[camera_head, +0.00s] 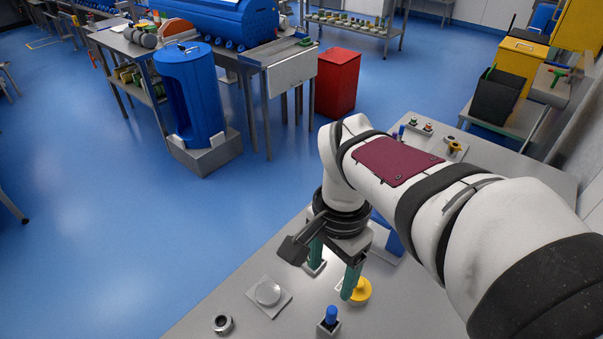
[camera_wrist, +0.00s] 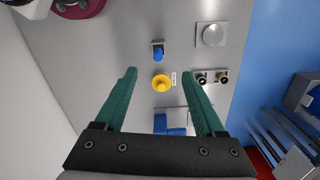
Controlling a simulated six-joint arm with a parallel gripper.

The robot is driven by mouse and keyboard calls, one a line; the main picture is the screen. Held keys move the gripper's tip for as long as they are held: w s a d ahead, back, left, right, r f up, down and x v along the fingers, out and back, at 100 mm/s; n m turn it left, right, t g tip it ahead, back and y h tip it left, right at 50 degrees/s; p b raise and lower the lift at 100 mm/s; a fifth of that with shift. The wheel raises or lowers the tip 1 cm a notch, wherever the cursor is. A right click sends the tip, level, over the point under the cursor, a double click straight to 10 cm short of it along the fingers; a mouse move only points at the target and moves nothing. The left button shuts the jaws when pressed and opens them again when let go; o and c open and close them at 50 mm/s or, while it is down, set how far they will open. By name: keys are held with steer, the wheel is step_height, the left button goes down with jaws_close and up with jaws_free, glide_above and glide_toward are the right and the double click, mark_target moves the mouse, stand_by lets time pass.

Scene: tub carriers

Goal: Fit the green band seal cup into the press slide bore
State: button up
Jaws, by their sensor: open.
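My gripper (camera_head: 331,283) is open and empty above the grey bench, and its two green fingers also show in the wrist view (camera_wrist: 159,72). Two small dark cup-like pieces (camera_wrist: 211,78) stand in holders to the right of the fingers in the wrist view. In the head view the fingers partly cover a small holder (camera_head: 315,268). A round silver disc sits on a square plate (camera_head: 268,293), also in the wrist view (camera_wrist: 212,34). I cannot make out which part is the press slide bore.
A yellow round piece (camera_head: 358,290) and a blue piece in a holder (camera_head: 330,316) stand close to the fingers. A metal ring (camera_head: 222,324) lies near the bench edge. A blue block (camera_head: 386,236) and several small pieces (camera_head: 428,127) are farther back on the bench.

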steer(key=w+a+f+m+h, duration=0.1)
steer(key=w+f+m, duration=0.2)
steer(key=w, duration=0.6)
steer(key=w+a+f+m+h, duration=0.15)
steer(key=w+f+m, duration=0.25)
steer(key=w, duration=0.4)
steer(key=shift+y, duration=0.25)
steer(key=f, duration=0.5)
steer(key=d+f, duration=0.1)
steer(key=f, duration=0.4)
steer(key=d+f, duration=0.1)
steer(key=f, duration=0.4)
steer(key=shift+w+d, duration=0.1)
steer(key=shift+w, duration=0.05)
jaws_close()
